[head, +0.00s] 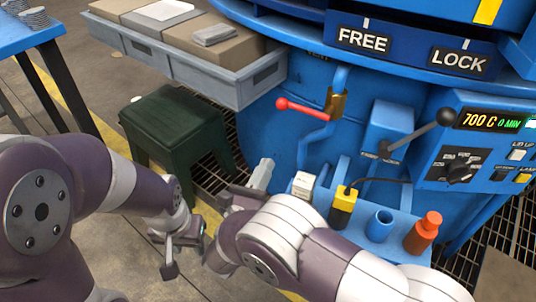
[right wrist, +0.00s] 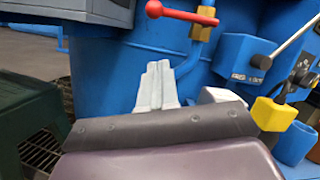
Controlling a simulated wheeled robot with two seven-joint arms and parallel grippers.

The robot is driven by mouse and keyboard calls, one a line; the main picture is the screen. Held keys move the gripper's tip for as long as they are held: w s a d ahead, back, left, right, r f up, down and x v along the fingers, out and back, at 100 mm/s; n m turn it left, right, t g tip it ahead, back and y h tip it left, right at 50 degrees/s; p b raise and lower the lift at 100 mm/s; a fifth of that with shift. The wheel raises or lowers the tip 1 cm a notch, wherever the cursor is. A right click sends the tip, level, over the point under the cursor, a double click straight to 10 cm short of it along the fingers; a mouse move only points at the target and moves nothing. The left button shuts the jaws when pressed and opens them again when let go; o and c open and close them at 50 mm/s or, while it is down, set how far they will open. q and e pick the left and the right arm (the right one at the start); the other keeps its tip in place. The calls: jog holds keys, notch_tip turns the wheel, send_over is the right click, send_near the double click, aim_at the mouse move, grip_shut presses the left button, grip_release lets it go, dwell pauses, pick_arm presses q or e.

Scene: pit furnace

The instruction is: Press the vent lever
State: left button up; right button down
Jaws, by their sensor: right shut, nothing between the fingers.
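A red-handled lever (head: 300,107) sticks out to the left from a brass valve (head: 337,103) on a blue pipe of the furnace. It also shows at the top of the right wrist view (right wrist: 182,13). A second lever with a black knob (head: 446,117) rises from a blue box to the right. I cannot read which lever is marked as the vent. My right gripper (head: 265,165) is shut and empty, below and left of the red handle, apart from it. Its fingers point up in the right wrist view (right wrist: 157,75). My left gripper (head: 180,255) hangs low at the left, away from both levers; its opening is unclear.
A green stool (head: 175,125) stands left of the furnace. A grey tray (head: 200,68) with boxes juts out above it. A blue shelf with a yellow-bodied tool (head: 342,208), a cup (head: 380,226) and an orange bottle (head: 424,233) lies right of my right gripper. A control panel (head: 480,150) is at the right.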

jog(key=w+d+r+b, duration=0.2)
jog(key=w+r, duration=0.3)
jog(key=w, duration=0.4)
jog(key=shift+w+d+r+b, duration=0.25)
jog(key=shift+d+b, duration=0.15)
jog(key=shift+b, duration=0.5)
